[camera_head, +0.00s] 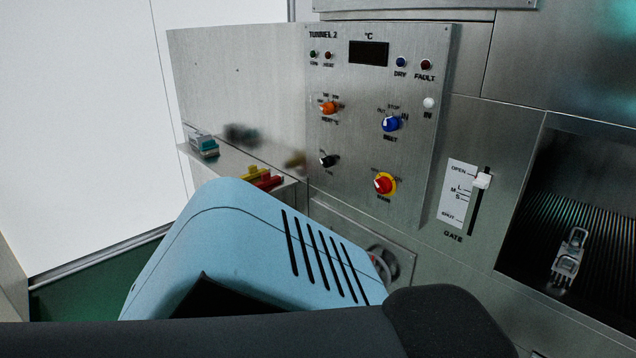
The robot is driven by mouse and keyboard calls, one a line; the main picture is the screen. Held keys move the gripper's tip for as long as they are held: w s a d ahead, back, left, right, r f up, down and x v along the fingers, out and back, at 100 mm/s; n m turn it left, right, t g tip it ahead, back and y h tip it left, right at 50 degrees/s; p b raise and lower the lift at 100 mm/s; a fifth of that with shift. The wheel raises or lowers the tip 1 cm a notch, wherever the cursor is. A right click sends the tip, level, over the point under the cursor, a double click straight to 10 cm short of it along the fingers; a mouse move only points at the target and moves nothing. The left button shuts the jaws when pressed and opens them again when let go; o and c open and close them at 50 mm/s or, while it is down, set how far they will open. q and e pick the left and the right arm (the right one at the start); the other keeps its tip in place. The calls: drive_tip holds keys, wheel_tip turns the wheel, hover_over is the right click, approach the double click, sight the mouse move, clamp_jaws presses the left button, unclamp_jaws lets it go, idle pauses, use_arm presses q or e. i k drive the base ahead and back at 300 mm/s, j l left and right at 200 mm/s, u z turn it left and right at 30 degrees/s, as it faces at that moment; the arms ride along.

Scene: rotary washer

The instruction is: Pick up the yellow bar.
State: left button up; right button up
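The yellow bar (254,173) is small and lies on a narrow metal ledge left of the control panel. A red bar (269,182) lies right beside it, in front and slightly to the right; I cannot tell whether they touch. A blurred yellowish reflection shows in the steel wall behind them. Neither of my grippers is in view. A dark grey rounded link and a light blue slotted housing fill the foreground and hide the area below the ledge.
A teal and grey object (204,146) sits at the ledge's left end. The steel control panel (370,130) carries knobs and lamps. A gate slider (481,181) is right of it. A silver metal part (569,258) lies in the dark ribbed opening (610,215) at right.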

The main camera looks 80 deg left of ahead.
sight(253, 172)
drive_tip(key=i+j, duration=0.8)
drive_tip(key=u, duration=3.45)
